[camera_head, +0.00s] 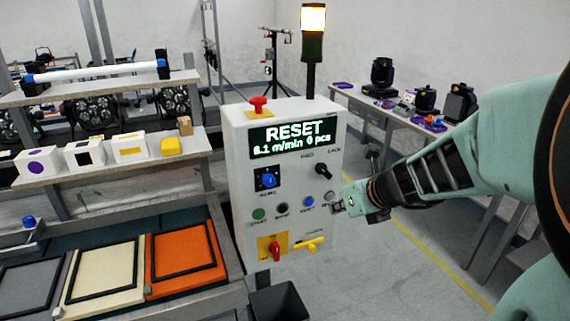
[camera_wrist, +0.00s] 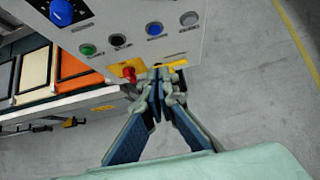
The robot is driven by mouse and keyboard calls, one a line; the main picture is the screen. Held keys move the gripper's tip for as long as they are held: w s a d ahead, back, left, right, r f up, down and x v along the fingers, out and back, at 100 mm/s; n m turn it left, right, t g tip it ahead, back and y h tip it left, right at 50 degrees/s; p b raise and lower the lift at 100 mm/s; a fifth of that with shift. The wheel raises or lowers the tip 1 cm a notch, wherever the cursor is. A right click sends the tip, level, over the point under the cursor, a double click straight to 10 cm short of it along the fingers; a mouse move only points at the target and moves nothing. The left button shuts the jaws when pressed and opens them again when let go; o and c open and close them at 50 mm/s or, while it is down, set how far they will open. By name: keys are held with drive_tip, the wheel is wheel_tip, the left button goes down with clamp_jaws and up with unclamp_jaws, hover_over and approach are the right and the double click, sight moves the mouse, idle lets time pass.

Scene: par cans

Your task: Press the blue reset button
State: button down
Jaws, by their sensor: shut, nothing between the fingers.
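The blue reset button (camera_head: 308,201) is on the front of a white control box (camera_head: 237,170), right of a green and a black button. In the wrist view the blue button (camera_wrist: 154,28) sits in the row between the black and grey buttons, beyond my fingertips. My gripper (camera_head: 338,207) is shut and empty, just right of the blue button in the head view. In the wrist view my gripper (camera_wrist: 160,76) points toward the panel's lower edge. A gap seems to lie between the fingertips and the panel; its size is hard to tell.
A red switch (camera_head: 275,248) and a yellow handle (camera_head: 309,244) stick out below the buttons. A blue knob (camera_head: 268,180) and a red mushroom button (camera_head: 258,102) are above. A lit display (camera_head: 290,138) reads RESET. Open floor (camera_head: 385,265) lies right of the box.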

drive_tip(key=shift+w+f, duration=0.1)
drive_tip(key=b, duration=0.5)
approach(310, 206)
wheel_tip(310, 206, down, 4)
drive_tip(key=w, duration=0.2)
drive_tip(key=shift+w+a, duration=0.7)
drive_tip(key=shift+w, duration=0.2)
